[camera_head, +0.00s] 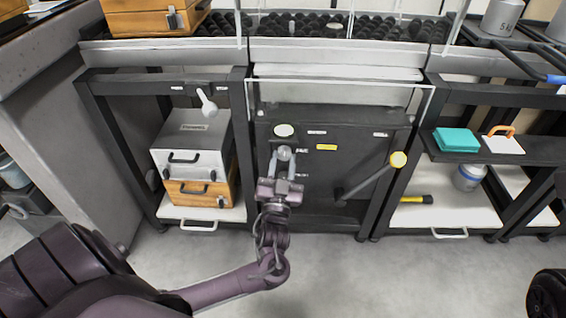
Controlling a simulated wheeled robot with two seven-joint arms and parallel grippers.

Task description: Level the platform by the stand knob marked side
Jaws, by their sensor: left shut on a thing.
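A black stand panel (335,150) is in the middle of the head view. A small light grey knob (285,152) sticks out at its upper left, below a pale round disc (284,130). My left gripper (284,164) is in front of the panel, its two fingers shut on the knob from either side. The fingers partly hide it. Small labels are beside it, too small to read surely. A pale flat platform (335,73) lies above the panel; I cannot tell its tilt. My right gripper is not in view.
A teal box (456,139) is on the right shelf. The grey floor in front is mostly clear.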

